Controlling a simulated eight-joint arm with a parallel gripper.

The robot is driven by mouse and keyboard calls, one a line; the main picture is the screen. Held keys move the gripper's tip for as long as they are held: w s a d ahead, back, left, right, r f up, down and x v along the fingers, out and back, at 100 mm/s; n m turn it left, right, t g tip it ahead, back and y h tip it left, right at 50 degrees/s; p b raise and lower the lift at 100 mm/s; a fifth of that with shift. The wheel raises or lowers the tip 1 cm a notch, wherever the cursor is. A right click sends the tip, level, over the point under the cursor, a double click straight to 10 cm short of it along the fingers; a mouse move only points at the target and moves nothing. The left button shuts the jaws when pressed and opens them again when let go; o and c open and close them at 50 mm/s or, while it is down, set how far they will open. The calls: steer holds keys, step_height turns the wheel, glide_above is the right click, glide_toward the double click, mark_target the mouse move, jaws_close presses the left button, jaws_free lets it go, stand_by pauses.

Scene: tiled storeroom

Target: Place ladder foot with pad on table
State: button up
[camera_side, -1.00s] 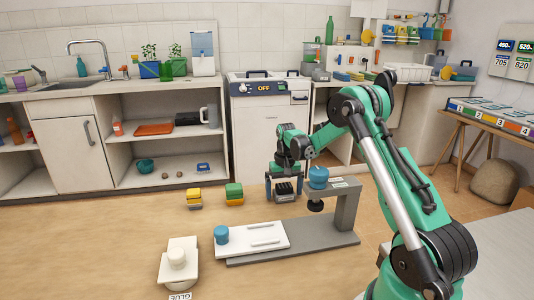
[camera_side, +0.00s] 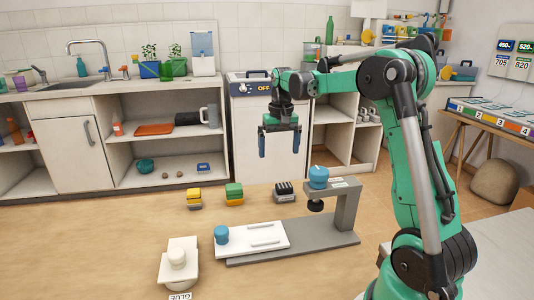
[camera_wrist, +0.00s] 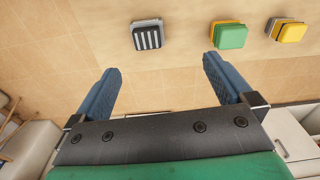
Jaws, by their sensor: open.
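The ladder foot with its pad appears to be the small grey block with a black, ribbed top (camera_side: 284,191). It rests on the wooden table (camera_side: 110,235) toward its back edge, left of the press stand. In the wrist view it shows as a dark block with pale stripes (camera_wrist: 147,36). My gripper (camera_side: 279,148) is raised above the table, over and slightly left of the block. In the wrist view its two blue fingers (camera_wrist: 161,66) are spread apart with nothing between them. The block lies beyond the fingertips, clear of them.
A green-and-yellow block (camera_side: 234,194) and a yellow-and-grey block (camera_side: 194,198) sit left of the foot. A grey press stand (camera_side: 347,210) with a blue knob (camera_side: 318,177), a white plate (camera_side: 262,239) and a glue dispenser (camera_side: 177,270) stand nearer. The table's left part is clear.

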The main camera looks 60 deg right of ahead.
steer(key=s+a+n+t, duration=0.3)
steer(key=a+n, duration=0.1)
steer(key=a, duration=0.7)
steer(key=s+a+n+t, duration=0.3)
steer(key=s+a+n, duration=0.1)
steer(key=a, duration=0.7)
steer(key=shift+s+a+f+t, duration=0.2)
steer(key=shift+s+a+t, duration=0.1)
steer(key=shift+t, duration=0.1)
